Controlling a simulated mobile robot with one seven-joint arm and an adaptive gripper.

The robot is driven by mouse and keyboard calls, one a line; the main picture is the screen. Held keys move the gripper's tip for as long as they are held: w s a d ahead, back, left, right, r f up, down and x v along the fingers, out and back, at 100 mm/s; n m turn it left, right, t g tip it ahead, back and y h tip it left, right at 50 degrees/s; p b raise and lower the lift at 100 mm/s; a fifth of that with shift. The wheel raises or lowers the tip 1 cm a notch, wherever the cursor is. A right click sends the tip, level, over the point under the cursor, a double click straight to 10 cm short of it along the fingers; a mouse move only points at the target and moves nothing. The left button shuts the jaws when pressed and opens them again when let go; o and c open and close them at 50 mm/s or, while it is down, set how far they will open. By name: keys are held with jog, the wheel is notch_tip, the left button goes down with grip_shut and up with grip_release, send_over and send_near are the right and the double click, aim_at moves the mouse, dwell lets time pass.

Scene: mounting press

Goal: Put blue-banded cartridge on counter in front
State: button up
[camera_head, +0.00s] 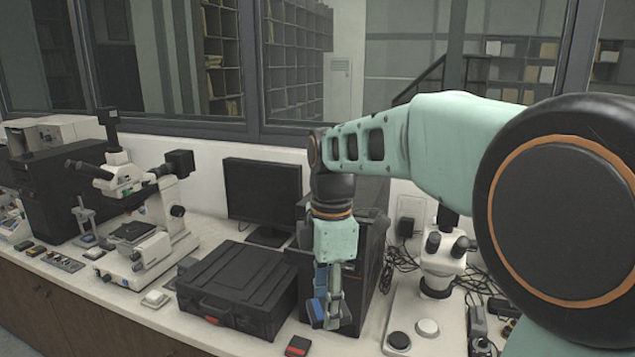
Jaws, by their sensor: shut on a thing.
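My gripper (331,301) points down in front of the dark boxy machine, right of the black case. It is shut on the blue-banded cartridge (317,309), whose blue part shows at the left side of the fingers. The cartridge is small and partly hidden by the fingers. It appears to be held above the counter (225,338), though the exact gap beneath it is hard to judge.
A black case (238,289) lies left of my gripper. A small black-and-red block (298,346) lies on the counter's front part. A microscope (145,215) stands left, another (440,262) right. A monitor (262,193) stands behind. Bare counter shows before the case.

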jog(key=d+f+m, duration=0.6)
jog(key=f+m, duration=0.4)
jog(key=d+f+m, duration=0.6)
jog(key=f+m, duration=0.4)
jog(key=shift+w+f+m, duration=0.2)
jog(key=shift+m, duration=0.2)
